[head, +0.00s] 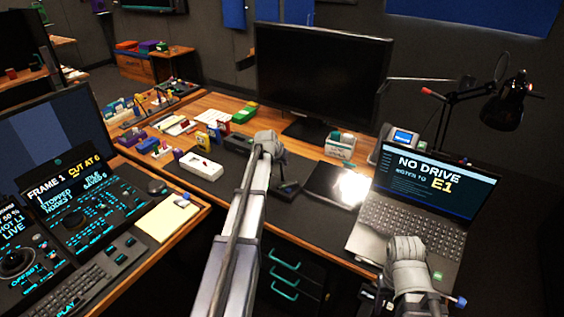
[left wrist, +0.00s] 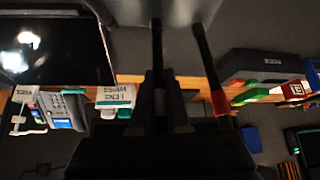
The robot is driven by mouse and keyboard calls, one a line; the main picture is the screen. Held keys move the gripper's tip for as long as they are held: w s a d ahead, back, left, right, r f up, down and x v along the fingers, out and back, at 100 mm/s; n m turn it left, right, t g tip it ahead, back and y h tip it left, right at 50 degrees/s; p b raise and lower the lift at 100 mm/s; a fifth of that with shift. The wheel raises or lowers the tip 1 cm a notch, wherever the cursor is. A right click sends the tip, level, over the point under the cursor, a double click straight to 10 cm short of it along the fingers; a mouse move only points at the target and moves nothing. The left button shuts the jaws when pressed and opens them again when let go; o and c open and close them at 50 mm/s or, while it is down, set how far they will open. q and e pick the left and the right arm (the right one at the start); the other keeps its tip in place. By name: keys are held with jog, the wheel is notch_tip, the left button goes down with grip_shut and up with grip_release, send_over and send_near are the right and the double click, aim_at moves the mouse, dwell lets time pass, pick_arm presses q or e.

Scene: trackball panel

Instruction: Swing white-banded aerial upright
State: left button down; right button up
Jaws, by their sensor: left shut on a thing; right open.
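My left gripper (head: 268,140) is over the middle of the desk, in front of the monitor, and is shut. In the left wrist view, which is upside down, the white-banded aerial (left wrist: 157,62) is a thin dark rod with a pale band near its end. It runs straight along the picture's vertical. A second dark rod with a red band (left wrist: 204,65) stands beside it and leans. The exact grip contact and the aerials' base are hidden. My right gripper (head: 406,252) is open and empty in front of the laptop at lower right.
The monitor (head: 318,70) stands behind my left gripper. A tablet (head: 338,184) and the laptop (head: 405,215) lie to the right, with a desk lamp (head: 507,103) behind. A white box (head: 201,166) and small coloured items are on the left. Dark mat shows bare between them.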

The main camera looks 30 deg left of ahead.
pick_arm(q)
jog(key=c, duration=0.9)
grip_release()
jog(key=p+v, duration=0.6)
jog(key=v, duration=0.1)
jog(key=shift+s+r, duration=0.25)
jog(key=shift+r, duration=0.05)
jog(key=shift+d, duration=0.1)
